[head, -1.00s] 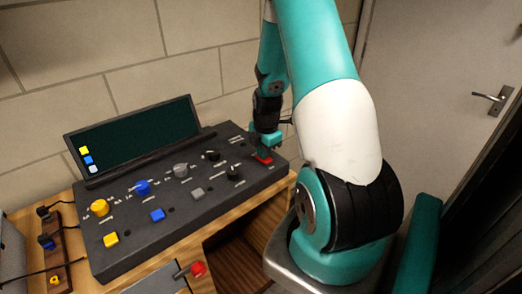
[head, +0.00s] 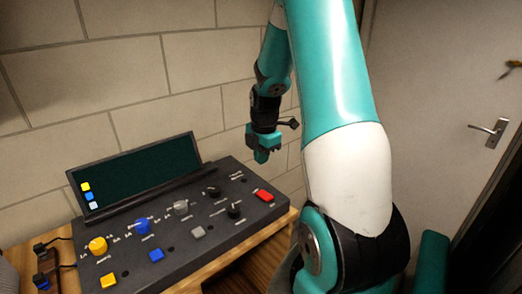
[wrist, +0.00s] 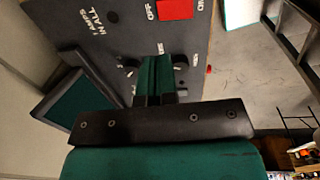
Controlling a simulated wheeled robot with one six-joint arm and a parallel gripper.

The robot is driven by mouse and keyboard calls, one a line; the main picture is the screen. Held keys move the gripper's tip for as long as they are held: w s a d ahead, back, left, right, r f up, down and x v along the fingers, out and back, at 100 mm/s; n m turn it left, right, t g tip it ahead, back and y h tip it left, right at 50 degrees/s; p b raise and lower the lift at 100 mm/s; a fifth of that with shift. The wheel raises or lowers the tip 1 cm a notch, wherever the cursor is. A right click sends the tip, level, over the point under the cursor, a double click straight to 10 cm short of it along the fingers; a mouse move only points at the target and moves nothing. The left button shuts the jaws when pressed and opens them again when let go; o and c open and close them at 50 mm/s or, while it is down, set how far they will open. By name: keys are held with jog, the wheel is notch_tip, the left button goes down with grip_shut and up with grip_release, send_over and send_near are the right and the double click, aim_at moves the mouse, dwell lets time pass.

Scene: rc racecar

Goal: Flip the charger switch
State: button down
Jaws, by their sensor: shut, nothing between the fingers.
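The charger is a dark panel box (head: 180,225) on the wooden bench. A red rocker switch (head: 263,196) sits at its right end. In the wrist view the red switch (wrist: 175,9) lies at the top edge, between the labels OFF and ON. Which way the rocker is tipped I cannot tell. My gripper (head: 262,157) is raised above the panel's right rear side, apart from the switch. In the wrist view its fingers (wrist: 155,68) are together and empty, over part of the panel.
The panel also carries yellow (head: 97,245), blue (head: 142,226) and grey (head: 180,208) knobs, black knobs (head: 235,210), and coloured buttons. A tilted dark screen (head: 140,172) stands along its back. A brick wall is behind the bench. A door (head: 450,90) is at right.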

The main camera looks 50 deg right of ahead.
jog(key=shift+w+r, duration=0.15)
jog(key=shift+r, duration=1.25)
jog(key=a+r+m+y, duration=0.1)
jog(key=a+r+m, duration=0.15)
jog(key=a, duration=0.85)
jog(key=a+r+m+y, duration=0.1)
jog(key=a+r, duration=0.3)
jog(key=a, duration=0.7)
jog(key=s+a+r+m+y, duration=0.1)
jog(key=s+a+r+m, duration=0.1)
jog(key=s+a, duration=0.5)
jog(key=s+a+r+m+g+y, duration=0.1)
jog(key=s+a+m, duration=0.1)
jog(key=s+a, duration=0.6)
jog(key=shift+a+r+m+b, duration=0.35)
jog(key=shift+a+r, duration=0.05)
jog(key=shift+a, duration=0.65)
jog(key=shift+w, duration=0.1)
